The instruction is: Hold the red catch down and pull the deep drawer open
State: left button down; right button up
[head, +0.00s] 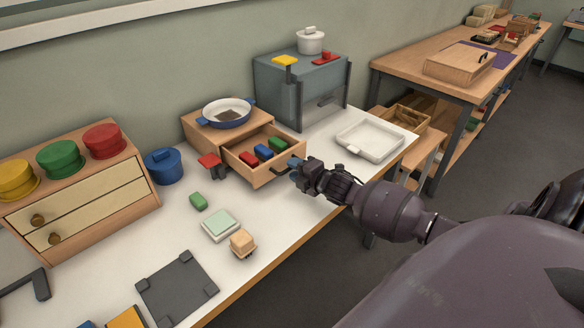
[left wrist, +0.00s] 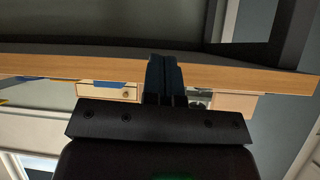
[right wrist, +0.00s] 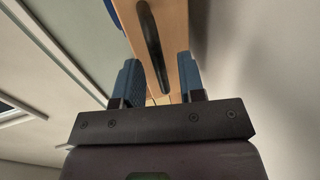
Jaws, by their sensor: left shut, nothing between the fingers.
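The deep drawer (head: 268,175) of the small wooden cabinet (head: 200,126) is pulled out, with red, blue and green blocks inside. Its dark handle (head: 281,172) is on the drawer front, and also shows in the right wrist view (right wrist: 152,45). The red catch (head: 208,160) sits at the cabinet's left front, with no gripper on it. My right gripper (head: 296,170) is at the drawer front, its fingers (right wrist: 160,82) apart with the handle between or just beyond them; contact is unclear. My left gripper (left wrist: 165,75) is shut and empty; it is not seen in the head view.
A blue pan (head: 228,112) stands on the cabinet. A blue pot (head: 164,167) is left of the catch. A white tray (head: 369,143) is at the right.

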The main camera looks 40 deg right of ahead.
jog(key=p+v, duration=0.1)
jog(key=v, duration=0.8)
jog(key=shift+a, duration=0.1)
dwell(0.3)
jog(key=shift+s+a+f, duration=0.15)
jog(key=shift+a, duration=0.05)
jog(key=s+a+f+m, duration=0.1)
jog(key=s+a+f+m+g+h, duration=0.1)
jog(key=s+a+m, duration=0.1)
jog(key=s+a+f+m+g, duration=0.1)
jog(key=shift+s+a+f+m+h, duration=0.1)
jog(key=shift+s+a+m+h, duration=0.1)
jog(key=shift+s+m+h, duration=0.2)
jog(key=s+a+r+m+g, duration=0.1)
jog(key=s+a+m+g, duration=0.5)
jog(key=s, duration=0.5)
jog(key=s+a+m+g, duration=0.4)
jog(key=s+a+m, duration=0.35)
jog(key=s, duration=0.35)
jog(key=w+f+t, duration=0.6)
jog(key=f+t, duration=0.1)
jog(key=f, duration=0.3)
jog(key=shift+w+d+t, duration=0.15)
jog(key=shift+w+t, duration=0.15)
jog(key=shift+w, duration=0.05)
jog(key=shift+n, duration=0.25)
dwell(1.9)
